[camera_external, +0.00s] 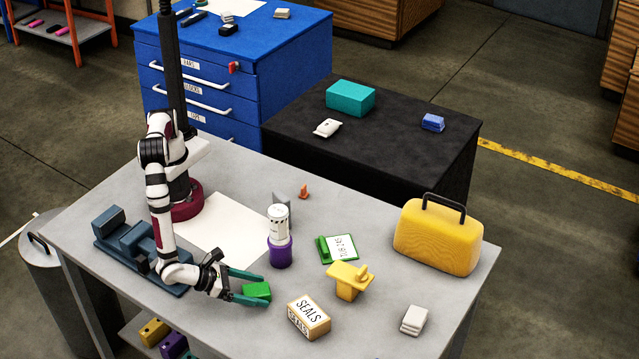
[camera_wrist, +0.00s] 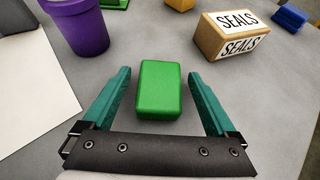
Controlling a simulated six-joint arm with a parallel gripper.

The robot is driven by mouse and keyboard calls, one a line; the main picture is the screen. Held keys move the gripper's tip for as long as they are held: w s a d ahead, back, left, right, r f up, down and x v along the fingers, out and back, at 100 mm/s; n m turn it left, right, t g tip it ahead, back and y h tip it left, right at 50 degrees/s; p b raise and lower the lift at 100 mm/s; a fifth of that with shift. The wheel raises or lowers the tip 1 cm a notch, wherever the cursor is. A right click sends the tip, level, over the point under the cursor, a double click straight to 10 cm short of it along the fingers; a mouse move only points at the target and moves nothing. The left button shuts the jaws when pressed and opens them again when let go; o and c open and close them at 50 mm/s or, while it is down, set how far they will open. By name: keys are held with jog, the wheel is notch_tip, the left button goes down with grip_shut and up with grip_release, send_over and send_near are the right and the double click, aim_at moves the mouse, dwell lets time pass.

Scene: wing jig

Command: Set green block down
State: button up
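The green block (camera_external: 257,290) is on the grey table near its front edge. In the wrist view the green block (camera_wrist: 160,90) lies between the two teal fingers of my gripper (camera_wrist: 158,74). A visible gap separates it from each finger. My gripper (camera_external: 262,289) is open and low over the table, with a finger on either side of the block. The block appears to rest flat on the tabletop.
The SEALS box (camera_external: 309,318) stands right of the block. A purple-based canister (camera_external: 280,252) stands behind it. A yellow bracket (camera_external: 349,279), a green-and-white item (camera_external: 338,249) and a yellow case (camera_external: 437,236) are farther right. A blue-grey jig (camera_external: 113,245) is left.

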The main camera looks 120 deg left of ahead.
jog(key=shift+r, duration=0.15)
jog(key=v, duration=1.1)
jog(key=shift+s+r, duration=0.2)
jog(key=shift+r, duration=0.15)
jog(key=s+a+r+n+g+h, duration=0.1)
jog(key=s+a+r+n+g, duration=0.45)
jog(key=a, duration=0.55)
jog(key=s+a+r+n+g, duration=0.2)
jog(key=a+r+n+g, duration=0.1)
jog(key=a+r+n, duration=0.55)
jog(key=s+a+n+h, duration=0.3)
jog(key=s, duration=0.4)
jog(key=s+a+r+n+h, duration=0.1)
jog(key=s+a+n+h, duration=0.1)
jog(key=s, duration=0.5)
jog(key=shift+s+a+r+n+h, duration=0.25)
jog(key=shift+a+n+h, duration=0.15)
jog(key=shift+a+n, duration=0.65)
